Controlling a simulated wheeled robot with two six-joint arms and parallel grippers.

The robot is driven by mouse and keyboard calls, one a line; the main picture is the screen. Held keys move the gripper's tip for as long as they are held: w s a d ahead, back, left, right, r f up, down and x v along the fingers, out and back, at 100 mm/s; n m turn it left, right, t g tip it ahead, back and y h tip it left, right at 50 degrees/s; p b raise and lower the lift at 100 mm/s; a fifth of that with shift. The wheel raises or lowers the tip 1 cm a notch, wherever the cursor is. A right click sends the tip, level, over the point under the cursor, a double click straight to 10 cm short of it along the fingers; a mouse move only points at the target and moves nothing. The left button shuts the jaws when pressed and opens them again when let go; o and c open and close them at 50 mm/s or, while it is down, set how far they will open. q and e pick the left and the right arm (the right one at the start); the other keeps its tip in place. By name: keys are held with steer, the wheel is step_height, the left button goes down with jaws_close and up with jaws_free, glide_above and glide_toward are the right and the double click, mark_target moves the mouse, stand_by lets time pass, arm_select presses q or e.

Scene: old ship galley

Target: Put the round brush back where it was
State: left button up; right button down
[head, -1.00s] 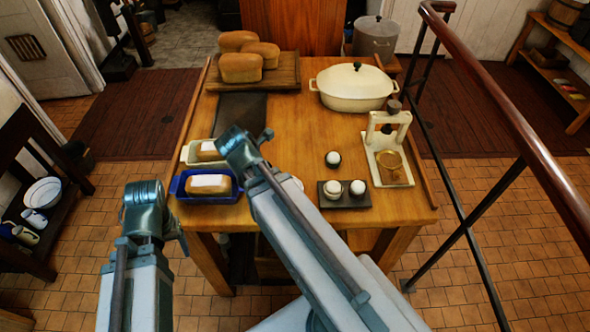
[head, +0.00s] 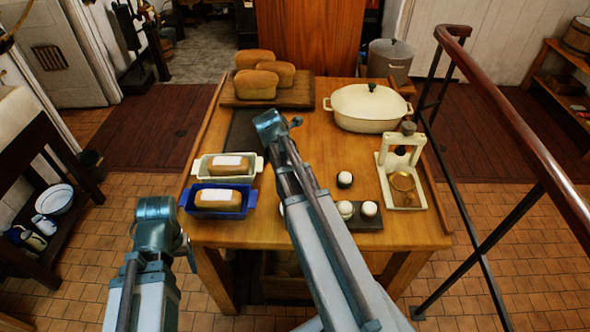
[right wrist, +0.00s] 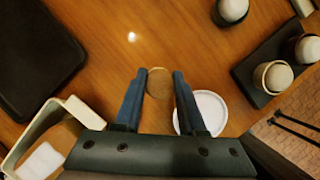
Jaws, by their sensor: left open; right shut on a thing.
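My right gripper (right wrist: 159,80) is shut on a small round brown thing (right wrist: 158,84), which looks like the round brush, held above the wooden table top.
On the table (head: 325,150) stand a blue loaf dish (head: 213,211), a cream loaf dish (head: 256,165), a dark slab (head: 241,128), a bread board (head: 230,100), a cream casserole (head: 367,108), a press (head: 387,170) and a dark egg tray (head: 368,224). A railing (head: 500,100) runs along the right.

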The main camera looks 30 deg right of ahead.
steer(key=shift+w+d, duration=0.1)
steer(key=shift+w+d, duration=0.25)
step_height(320, 180, down, 4)
steer(key=b, duration=0.3)
steer(key=shift+w+d+r+b, duration=0.15)
steer(key=shift+b, duration=0.2)
steer(key=shift+f, duration=0.2)
steer(key=c, duration=0.5)
jaws_free()
steer(key=shift+r, duration=0.1)
steer(key=shift+r, duration=0.15)
